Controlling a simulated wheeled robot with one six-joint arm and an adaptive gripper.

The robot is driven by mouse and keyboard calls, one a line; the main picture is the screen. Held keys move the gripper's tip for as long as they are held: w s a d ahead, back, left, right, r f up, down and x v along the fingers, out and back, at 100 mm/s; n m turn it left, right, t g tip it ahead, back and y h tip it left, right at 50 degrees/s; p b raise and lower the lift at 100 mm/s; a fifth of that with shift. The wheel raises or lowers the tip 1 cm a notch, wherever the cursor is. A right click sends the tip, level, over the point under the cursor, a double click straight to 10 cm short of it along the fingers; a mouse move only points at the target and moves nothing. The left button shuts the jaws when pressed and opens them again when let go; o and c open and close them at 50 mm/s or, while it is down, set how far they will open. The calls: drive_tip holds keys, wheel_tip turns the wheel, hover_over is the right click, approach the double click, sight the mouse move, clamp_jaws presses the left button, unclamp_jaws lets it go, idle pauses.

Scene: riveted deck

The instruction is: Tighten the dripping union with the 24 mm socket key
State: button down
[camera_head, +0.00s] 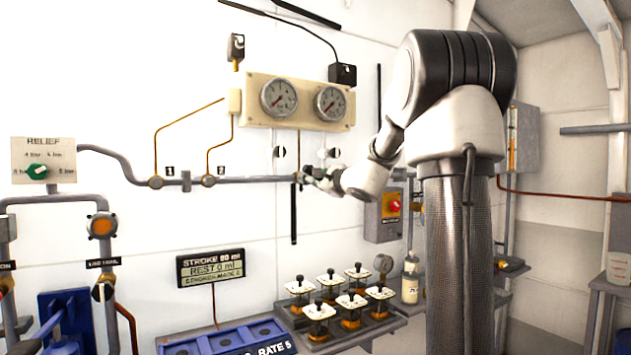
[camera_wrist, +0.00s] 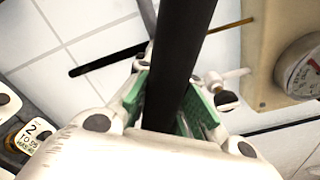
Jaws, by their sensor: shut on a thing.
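My gripper (camera_head: 308,176) is at the pipe run on the white wall, below the gauges, in the head view. In the wrist view its green-padded fingers (camera_wrist: 172,108) are shut on a thick black bar (camera_wrist: 181,50), which runs up out of the frame. The bar looks like the handle of a tool; its socket end and size mark do not show. A further fitting beside my fingers is partly hidden. I cannot make out a drip at any of them.
A cream panel with two gauges (camera_head: 296,101) is just above my gripper. A relief panel (camera_head: 44,160) is at far left.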

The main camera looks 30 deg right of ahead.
drive_tip(key=shift+s, duration=1.75)
drive_tip(key=s, duration=2.2)
drive_tip(key=shift+d, duration=0.4)
